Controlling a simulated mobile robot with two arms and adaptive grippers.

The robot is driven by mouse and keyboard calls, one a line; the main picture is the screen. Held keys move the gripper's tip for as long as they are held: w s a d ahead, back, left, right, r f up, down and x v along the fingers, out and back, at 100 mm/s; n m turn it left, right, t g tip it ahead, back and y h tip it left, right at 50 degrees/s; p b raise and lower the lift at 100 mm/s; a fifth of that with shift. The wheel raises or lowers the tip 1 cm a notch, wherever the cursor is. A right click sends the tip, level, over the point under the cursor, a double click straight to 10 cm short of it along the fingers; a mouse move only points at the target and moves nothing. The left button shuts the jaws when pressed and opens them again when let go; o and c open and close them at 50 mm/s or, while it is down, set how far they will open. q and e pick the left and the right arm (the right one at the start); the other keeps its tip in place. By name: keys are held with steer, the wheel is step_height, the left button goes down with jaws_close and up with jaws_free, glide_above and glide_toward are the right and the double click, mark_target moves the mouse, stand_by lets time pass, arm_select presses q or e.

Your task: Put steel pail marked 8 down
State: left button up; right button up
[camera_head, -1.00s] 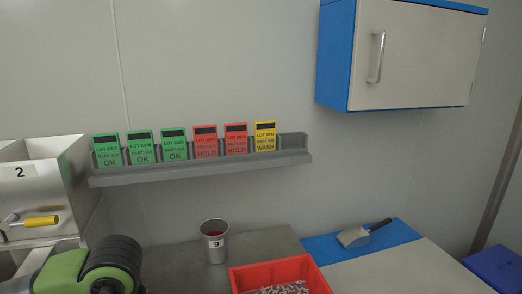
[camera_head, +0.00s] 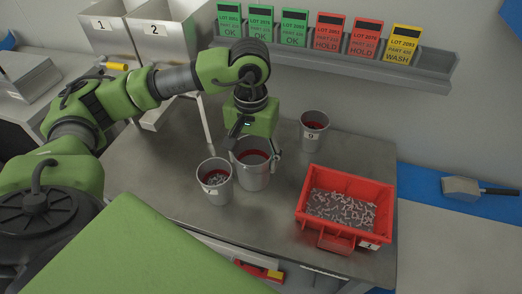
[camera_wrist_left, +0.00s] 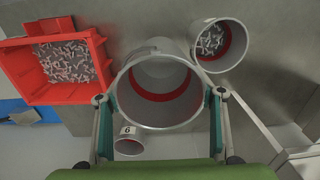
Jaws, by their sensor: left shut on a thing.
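My left gripper (camera_head: 258,150) is shut on a steel pail (camera_head: 254,174), its fingers on opposite sides near the rim. The pail is upright, with a red band inside. Its number does not show. In the left wrist view the held pail (camera_wrist_left: 163,72) looks empty, between the two fingers (camera_wrist_left: 163,103). It is at or just above the grey table; I cannot tell if it touches. A pail that seems marked 7 (camera_head: 216,190), holding small metal parts, stands close on its left. My right gripper is not in view.
A red bin (camera_head: 382,193) of metal parts sits at the right table edge. A grey table (camera_head: 165,170) has free room left of the pails. A card rail (camera_head: 330,66) and numbered bins (camera_head: 158,38) are behind.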

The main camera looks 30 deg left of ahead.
mark_target(248, 152)
arm_select(q)
steer(key=w+a, duration=0.1)
steer(key=w+a+f+p, duration=0.1)
steer(key=a, duration=0.1)
steer(key=shift+w+a+f+p, duration=0.1)
steer(key=shift+w+f+p, duration=0.05)
steer(key=shift+w+p, duration=0.15)
steer(key=w+f, duration=0.1)
steer(key=w+f+p, duration=0.1)
steer(key=f, duration=0.1)
steer(key=w+a+f, duration=0.1)
steer(key=shift+w+f+p, duration=0.15)
steer(key=shift+f+p, duration=0.1)
steer(key=shift+p, duration=0.05)
steer(key=f, duration=0.1)
steer(key=w+f+p, duration=0.1)
steer(key=f, duration=0.2)
steer(key=shift+w+a+f, duration=0.25)
steer(key=shift+a+f, duration=0.05)
steer(key=shift+f, duration=0.45)
steer(key=o, duration=1.2)
steer(key=shift+o, duration=0.2)
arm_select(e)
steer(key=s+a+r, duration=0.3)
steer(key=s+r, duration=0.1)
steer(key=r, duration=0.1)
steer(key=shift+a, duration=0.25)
